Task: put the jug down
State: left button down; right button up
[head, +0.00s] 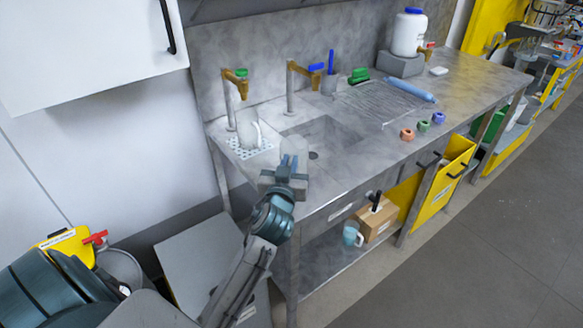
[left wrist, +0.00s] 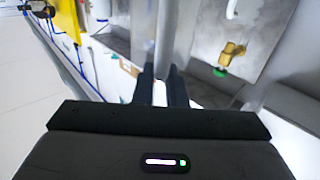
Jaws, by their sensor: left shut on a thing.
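My left gripper (head: 285,178) is shut on the jug (head: 294,150), a pale, see-through vessel that shows only faintly over the front edge of the sink. In the left wrist view the jug (left wrist: 176,30) shows as a greyish upright shape between and beyond the dark fingers of the left gripper (left wrist: 163,75). Its outline is unclear, and I cannot tell whether its base touches anything. My right gripper is not in view.
A whitish vessel with a handle (head: 247,126) stands on a perforated white mat (head: 236,150) under the left tap (head: 234,84). A second tap (head: 292,80) stands behind the sink. Coloured rings (head: 407,134) lie to the right.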

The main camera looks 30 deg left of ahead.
pick_arm(q)
jog(key=shift+w+f, duration=0.1)
jog(key=shift+w, duration=0.3)
notch_tip(320, 180, down, 4)
jog(key=shift+r+p, duration=0.25)
jog(key=shift+p, duration=0.15)
jog(key=c, duration=1.5)
grip_release()
jog(key=shift+s, duration=0.1)
jog(key=shift+b+v, duration=1.65)
jog(key=shift+v, duration=4.35)
